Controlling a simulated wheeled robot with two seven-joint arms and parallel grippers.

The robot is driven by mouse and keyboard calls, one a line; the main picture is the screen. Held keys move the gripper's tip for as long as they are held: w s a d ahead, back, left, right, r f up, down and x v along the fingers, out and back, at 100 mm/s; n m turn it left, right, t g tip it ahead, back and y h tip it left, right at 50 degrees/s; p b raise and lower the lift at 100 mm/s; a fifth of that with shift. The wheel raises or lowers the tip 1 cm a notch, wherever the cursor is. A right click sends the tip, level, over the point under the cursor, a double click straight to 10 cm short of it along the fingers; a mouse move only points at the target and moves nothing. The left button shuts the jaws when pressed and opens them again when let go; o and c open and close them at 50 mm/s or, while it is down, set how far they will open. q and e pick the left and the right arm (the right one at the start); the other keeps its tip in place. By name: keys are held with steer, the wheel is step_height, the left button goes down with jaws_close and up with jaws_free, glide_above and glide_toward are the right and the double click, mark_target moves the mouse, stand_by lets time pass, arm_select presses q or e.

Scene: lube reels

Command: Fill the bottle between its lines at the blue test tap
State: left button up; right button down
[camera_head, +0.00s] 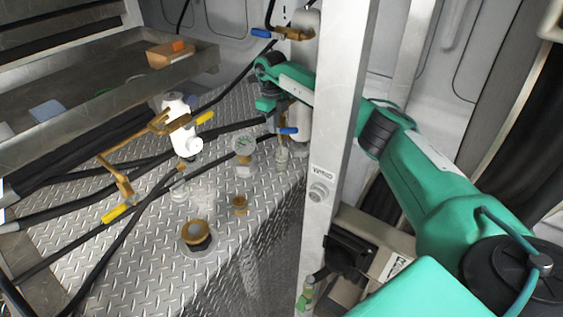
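A small clear bottle (282,157) stands upright, or hangs, just below the blue-handled tap (288,130), left of the metal post. Its lines and fill level are too small to read. My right arm comes in from the right and passes behind the post. My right gripper (270,112) is close beside the blue tap, above and left of the bottle. Its fingers are too small and too dark to show whether they are open or shut, or touching the tap. My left gripper is not in view.
The metal post (336,120) stands in front of my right arm. A white filter with brass pipes (181,125) and yellow handles, a round gauge (244,145), black hoses and brass caps (196,232) crowd the tread-plate deck (140,260). Another blue-handled valve (290,33) sits higher up.

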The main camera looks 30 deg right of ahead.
steer(key=shift+w+d+r, duration=0.1)
steer(key=shift+d+r, duration=0.05)
steer(key=t+b, duration=0.1)
steer(key=b, duration=0.1)
steer(key=t+y+b, duration=0.1)
steer(key=t, duration=0.1)
steer(key=shift+s+d+b, duration=0.1)
steer(key=shift+s+b, duration=0.25)
steer(key=shift+b, duration=0.05)
steer(key=t+y+b, duration=0.1)
steer(key=t+b, duration=0.1)
steer(key=b, duration=0.1)
steer(key=shift+s+d, duration=0.1)
steer(key=shift+s, duration=0.1)
